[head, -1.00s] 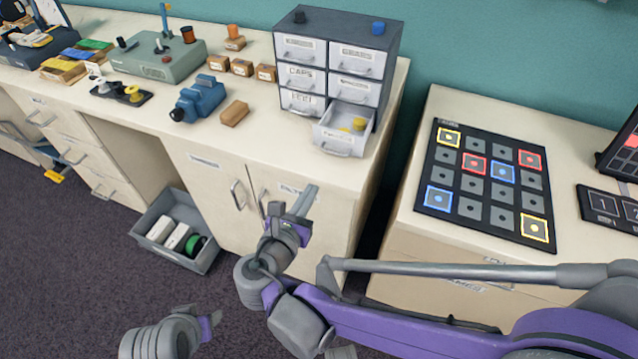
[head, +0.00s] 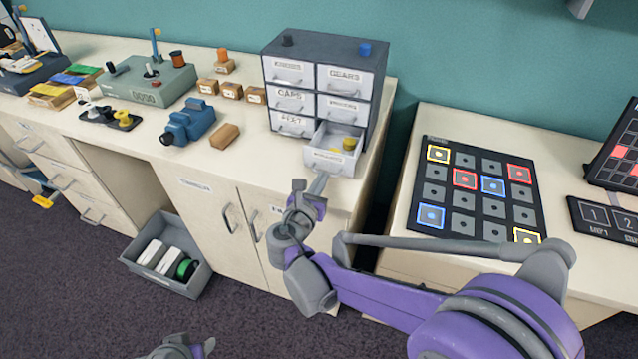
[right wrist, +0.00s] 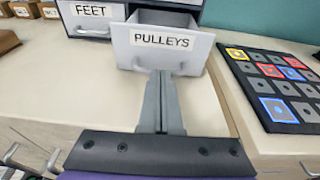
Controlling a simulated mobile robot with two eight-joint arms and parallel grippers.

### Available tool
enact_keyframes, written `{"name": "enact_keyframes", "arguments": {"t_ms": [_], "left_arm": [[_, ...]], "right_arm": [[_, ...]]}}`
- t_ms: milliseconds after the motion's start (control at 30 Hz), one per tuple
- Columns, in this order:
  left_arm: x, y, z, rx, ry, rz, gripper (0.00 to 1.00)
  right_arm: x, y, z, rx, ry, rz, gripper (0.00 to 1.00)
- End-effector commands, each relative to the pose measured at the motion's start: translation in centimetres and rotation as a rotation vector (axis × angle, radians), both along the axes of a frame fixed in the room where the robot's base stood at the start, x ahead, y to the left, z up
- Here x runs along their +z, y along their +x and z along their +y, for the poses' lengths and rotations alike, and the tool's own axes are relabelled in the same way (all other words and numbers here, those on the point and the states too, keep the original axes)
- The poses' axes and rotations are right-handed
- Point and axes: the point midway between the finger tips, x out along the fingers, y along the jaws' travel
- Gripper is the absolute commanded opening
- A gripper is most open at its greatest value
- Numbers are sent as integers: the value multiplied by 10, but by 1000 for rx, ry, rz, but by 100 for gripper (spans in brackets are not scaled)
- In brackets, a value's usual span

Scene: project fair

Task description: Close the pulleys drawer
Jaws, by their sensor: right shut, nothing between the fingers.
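The pulleys drawer (head: 333,152) is the bottom right drawer of the small grey cabinet (head: 318,50), and it stands pulled out with yellow pieces inside. In the right wrist view its front (right wrist: 162,45) reads PULLEYS. My right gripper (head: 318,184) is shut and empty, its fingers pointing at the drawer front from just before it. In the right wrist view the fingertips (right wrist: 161,75) overlap the lower part of the front near the handle; I cannot tell whether they touch it. My left gripper (head: 190,348) shows only partly at the bottom edge, and its jaws are unclear.
The cabinet's other drawers are shut. A blue device (head: 188,122) and a wooden block (head: 224,136) lie left of the cabinet on the counter (head: 110,150). A board with coloured squares (head: 478,190) lies on the right table. A grey bin (head: 150,262) is on the floor.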

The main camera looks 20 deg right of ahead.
Motion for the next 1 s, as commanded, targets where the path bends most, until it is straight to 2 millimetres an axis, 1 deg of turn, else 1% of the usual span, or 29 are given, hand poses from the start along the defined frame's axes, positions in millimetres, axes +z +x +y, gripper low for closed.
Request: {"name": "enact_keyframes", "arguments": {"t_ms": [167,267,367,500,600,700,833,1000], "left_arm": [[0,0,0,0,0,0,50],[0,0,0,0,0,0,50],[-2,0,0,0,0,1,50],[-4,0,0,0,0,1,50],[-6,0,0,0,0,2,50],[-6,0,0,0,0,2,50],[-7,-1,0,0,0,2,50],[-7,-1,0,0,0,2,50]], "right_arm": [[0,0,0,0,0,0,0],[0,5,-3,-1,0,0,0],[0,20,-15,-5,-1,1,0],[-1,53,-37,-5,0,0,0],[-1,74,-51,-4,0,0,0],[0,89,-61,-3,0,0,0],[0,98,-67,-1,-1,-1,0],[1,100,-68,-1,-2,-1,0]]}}
